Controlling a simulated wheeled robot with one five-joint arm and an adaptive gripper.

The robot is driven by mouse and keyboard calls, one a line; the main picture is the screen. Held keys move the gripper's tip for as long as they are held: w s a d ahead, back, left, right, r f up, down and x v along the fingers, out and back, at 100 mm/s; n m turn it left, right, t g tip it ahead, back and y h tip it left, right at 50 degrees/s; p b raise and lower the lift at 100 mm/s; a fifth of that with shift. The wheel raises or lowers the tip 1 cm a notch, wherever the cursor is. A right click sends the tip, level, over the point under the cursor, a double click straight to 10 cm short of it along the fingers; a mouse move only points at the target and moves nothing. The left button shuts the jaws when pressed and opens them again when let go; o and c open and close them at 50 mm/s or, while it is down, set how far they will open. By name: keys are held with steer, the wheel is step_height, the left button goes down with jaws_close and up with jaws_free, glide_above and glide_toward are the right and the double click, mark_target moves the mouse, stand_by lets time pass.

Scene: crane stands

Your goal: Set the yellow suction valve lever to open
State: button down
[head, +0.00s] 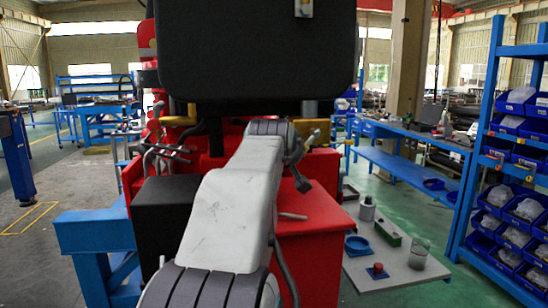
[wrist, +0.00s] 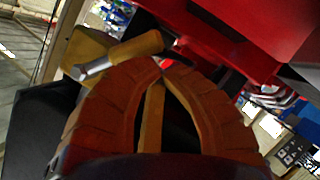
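In the wrist view, a lever with a yellow cylindrical handle (wrist: 138,48) and a bare silver shank lies just beyond my fingertips, slanting up to the right. A yellow block (wrist: 86,50) sits behind it. My gripper (wrist: 165,72) has orange-brown ribbed fingers whose tips come together just below the handle; nothing is clearly held. A yellow strip shows between the fingers; I cannot tell whether it is part of them. I cannot tell whether the fingertips touch the handle. In the head view my gripper is hidden behind my white arm, and the lever cannot be made out.
Red machinery (head: 305,245) stands close around my arm, with a large black panel (head: 255,50) above and a black box (head: 165,215) at left. A low board (head: 400,270) with a green block (head: 388,232) and a beaker (head: 418,255) lies at right. Blue shelving (head: 490,130) stands beyond.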

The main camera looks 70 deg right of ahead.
steer(key=shift+s+f+b, duration=0.1)
steer(key=shift+f+b, duration=0.2)
steer(key=shift+f, duration=0.15)
steer(key=shift+s+d+f+n+b, duration=0.3)
steer(key=shift+s+f+n+b, duration=0.3)
steer(key=shift+b, duration=0.6)
steer(key=shift+s+d+f+n+g+h+b, duration=0.3)
steer(key=shift+s+d+f+n+h+b, duration=0.25)
steer(key=shift+b, duration=0.65)
steer(key=shift+s+f, duration=0.15)
steer(key=shift+s, duration=0.05)
steer(key=shift+s+d, duration=0.1)
